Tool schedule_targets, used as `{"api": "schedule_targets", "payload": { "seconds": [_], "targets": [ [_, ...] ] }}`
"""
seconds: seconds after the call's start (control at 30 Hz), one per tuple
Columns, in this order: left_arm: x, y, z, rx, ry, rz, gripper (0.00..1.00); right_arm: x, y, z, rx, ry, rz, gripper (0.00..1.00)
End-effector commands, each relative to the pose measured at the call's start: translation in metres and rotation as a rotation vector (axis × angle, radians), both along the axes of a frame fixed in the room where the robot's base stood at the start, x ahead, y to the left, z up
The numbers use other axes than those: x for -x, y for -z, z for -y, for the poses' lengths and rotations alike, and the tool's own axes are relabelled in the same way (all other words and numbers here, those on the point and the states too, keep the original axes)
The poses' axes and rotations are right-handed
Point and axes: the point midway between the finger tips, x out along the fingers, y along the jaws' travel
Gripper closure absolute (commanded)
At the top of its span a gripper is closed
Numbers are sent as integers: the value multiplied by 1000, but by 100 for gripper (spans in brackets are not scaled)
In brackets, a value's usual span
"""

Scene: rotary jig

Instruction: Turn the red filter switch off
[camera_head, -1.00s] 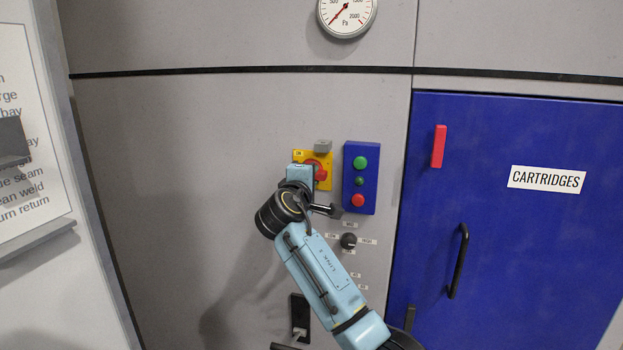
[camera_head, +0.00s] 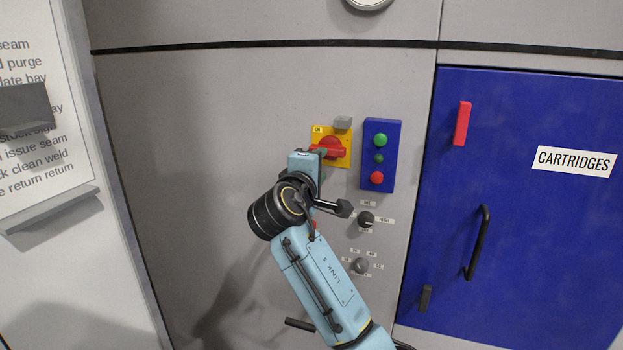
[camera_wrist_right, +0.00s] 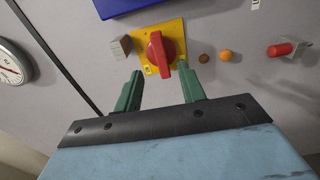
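The red filter switch (camera_head: 333,147) sits on a yellow plate (camera_head: 345,160) on the grey wall. An "ON" label shows at the plate's upper left. Its red handle lies roughly level in the head view. In the right wrist view the handle (camera_wrist_right: 160,50) runs up and down the picture. My right gripper (camera_wrist_right: 160,73) is open, its two green fingers apart on either side of the handle's near end. I cannot tell whether they touch it. In the head view the gripper comes from the lower left and its fingers are mostly hidden. My left gripper is not in view.
A grey block (camera_head: 343,122) sits at the plate's top edge. A blue button box (camera_head: 379,185) stands close to the right. Dark knobs (camera_head: 366,219) are below it. A blue cabinet door (camera_head: 540,230) with a black handle (camera_head: 478,243) is further right.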

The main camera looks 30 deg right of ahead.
Motion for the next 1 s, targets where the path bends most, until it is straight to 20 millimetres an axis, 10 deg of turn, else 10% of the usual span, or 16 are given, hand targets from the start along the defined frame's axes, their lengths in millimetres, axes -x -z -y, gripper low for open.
{"api": "schedule_targets", "payload": {
  "seconds": [0.3,1.0],
  "targets": [
    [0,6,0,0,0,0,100,30,1,-35,0,-1,0,60],
    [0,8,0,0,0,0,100,26,14,-39,-3,-17,-21,60]
  ]
}}
